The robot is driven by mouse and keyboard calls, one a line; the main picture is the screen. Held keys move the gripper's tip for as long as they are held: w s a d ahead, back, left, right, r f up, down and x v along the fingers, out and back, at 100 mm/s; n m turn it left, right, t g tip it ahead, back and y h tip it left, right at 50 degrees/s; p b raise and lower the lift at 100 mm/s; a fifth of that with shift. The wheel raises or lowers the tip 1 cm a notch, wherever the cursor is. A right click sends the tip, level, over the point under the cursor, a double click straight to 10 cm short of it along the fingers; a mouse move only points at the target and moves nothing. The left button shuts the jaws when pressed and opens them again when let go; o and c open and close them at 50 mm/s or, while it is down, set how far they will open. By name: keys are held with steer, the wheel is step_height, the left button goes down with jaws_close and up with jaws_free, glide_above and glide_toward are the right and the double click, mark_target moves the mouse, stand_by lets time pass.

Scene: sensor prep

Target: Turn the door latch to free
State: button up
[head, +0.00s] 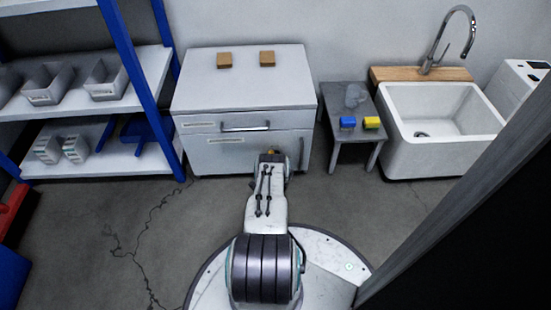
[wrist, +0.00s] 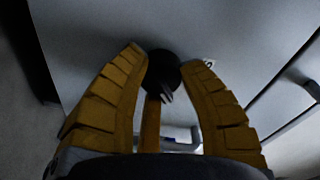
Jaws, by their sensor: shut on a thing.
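My gripper (wrist: 167,58) has its two yellow segmented fingers on either side of a round black latch knob (wrist: 163,72) on a grey cabinet front, and it is shut on that knob. A dark pointer-like part shows just below the knob, between the fingers. A small white mark (wrist: 209,62) shows by the right fingertip, partly covered. In the head view my gripper (head: 272,156) is at the lower front of the white cabinet (head: 190,95); the latch is hidden there behind my arm. I cannot tell the latch's exact angle.
The cabinet's upper drawer has a bar handle (head: 245,127). A blue shelf rack (head: 150,95) with bins stands left. A small grey table (head: 345,100) and a white sink (head: 440,140) stand right. A dark panel (head: 480,220) fills the lower right.

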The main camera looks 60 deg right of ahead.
mark_target(276, 136)
steer(key=shift+d+r+m, duration=0.15)
steer(key=shift+r+m, duration=0.1)
steer(key=shift+m, duration=0.35)
steer(key=o, duration=1.2)
steer(key=shift+f, duration=0.1)
steer(key=shift+r, duration=5)
